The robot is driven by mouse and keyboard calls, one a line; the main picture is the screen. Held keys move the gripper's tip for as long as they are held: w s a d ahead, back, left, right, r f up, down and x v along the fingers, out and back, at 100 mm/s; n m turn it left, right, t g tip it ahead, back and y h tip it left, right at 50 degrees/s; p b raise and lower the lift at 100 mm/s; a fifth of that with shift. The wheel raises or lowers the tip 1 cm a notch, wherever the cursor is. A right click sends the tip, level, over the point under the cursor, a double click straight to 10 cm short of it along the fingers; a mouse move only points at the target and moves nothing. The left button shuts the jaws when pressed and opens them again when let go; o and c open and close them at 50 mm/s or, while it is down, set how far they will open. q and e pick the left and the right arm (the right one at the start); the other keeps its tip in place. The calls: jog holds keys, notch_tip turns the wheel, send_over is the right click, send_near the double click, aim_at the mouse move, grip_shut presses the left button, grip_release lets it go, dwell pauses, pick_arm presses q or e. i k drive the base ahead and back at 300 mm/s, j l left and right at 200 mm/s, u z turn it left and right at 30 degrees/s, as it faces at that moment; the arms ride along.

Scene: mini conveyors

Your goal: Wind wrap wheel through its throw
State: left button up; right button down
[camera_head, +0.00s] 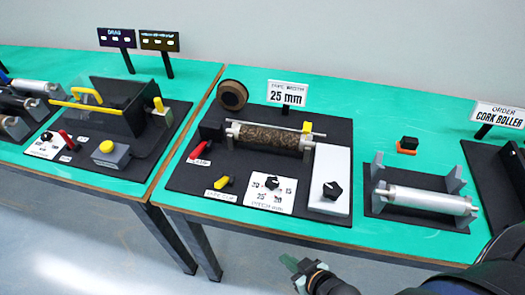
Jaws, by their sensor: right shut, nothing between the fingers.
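The middle station is a black base plate (195,180) carrying a cork-covered roller (268,138) held between end supports. A white box (330,165) at the plate's right end bears a black pointer knob (332,190), which may be the wrap wheel; no label names it. A white dial card with a second black knob (272,183) lies to its left. My right gripper (290,263) is shut and empty, low in front of the table and clear of the station. My left gripper is out of view.
A red clamp lever (200,149), a yellow lever (223,183) and a brown tape roll (232,95) are on the middle plate. A bare metal roller (425,201) sits in a cradle to the right. Another station with a yellow-handled guard (110,105) stands left.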

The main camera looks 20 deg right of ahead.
aim_at(331, 190)
jog(key=k+l+z, duration=0.15)
jog(key=z, duration=1)
jog(key=k+j+z, duration=0.2)
jog(key=i+j, duration=0.05)
